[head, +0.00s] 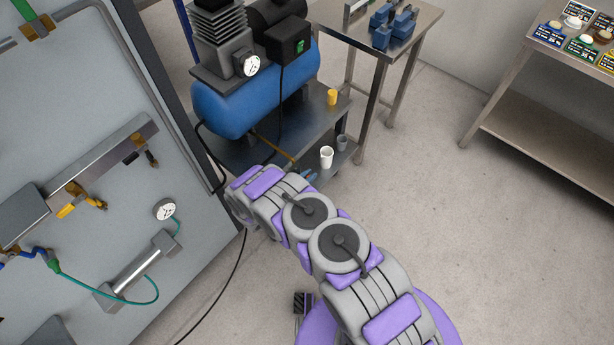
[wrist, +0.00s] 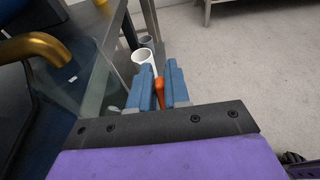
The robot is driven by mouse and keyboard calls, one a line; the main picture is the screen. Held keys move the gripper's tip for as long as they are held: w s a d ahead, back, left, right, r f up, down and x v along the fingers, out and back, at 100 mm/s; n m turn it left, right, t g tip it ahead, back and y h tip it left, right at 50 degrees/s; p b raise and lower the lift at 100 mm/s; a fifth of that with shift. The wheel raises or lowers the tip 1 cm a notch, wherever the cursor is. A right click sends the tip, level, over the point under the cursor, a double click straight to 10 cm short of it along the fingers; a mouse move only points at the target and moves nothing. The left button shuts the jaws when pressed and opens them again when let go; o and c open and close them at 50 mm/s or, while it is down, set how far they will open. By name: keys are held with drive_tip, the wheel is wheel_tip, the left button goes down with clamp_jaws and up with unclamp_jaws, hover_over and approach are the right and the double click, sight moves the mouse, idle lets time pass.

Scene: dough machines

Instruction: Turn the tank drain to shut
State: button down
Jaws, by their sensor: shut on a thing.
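The blue air tank (head: 225,105) lies on a metal bench at the upper middle of the head view. My gripper (head: 308,175) is low beside the bench, with only its blue fingertips showing past my arm. In the wrist view my gripper (wrist: 160,88) has its two blue fingers closed around an orange-red handle (wrist: 159,92), which looks like the tank drain's. Most of the handle is hidden between the fingers, so I cannot tell its angle.
A brass pipe (wrist: 35,47) is close on the left in the wrist view. A white cup (head: 327,157) and a grey cup (head: 342,143) stand just past my fingers. A yellow cup (head: 332,97) is on the bench. Open floor (head: 450,240) lies to the right.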

drive_tip(key=shift+a, duration=0.1)
drive_tip(key=c, duration=1.5)
unclamp_jaws()
drive_tip(key=shift+o, duration=0.2)
drive_tip(key=p+v, duration=0.4)
drive_tip(key=v, duration=1.3)
drive_tip(key=shift+a, duration=0.15)
drive_tip(key=shift+o, duration=0.3)
drive_tip(key=shift+s, duration=0.1)
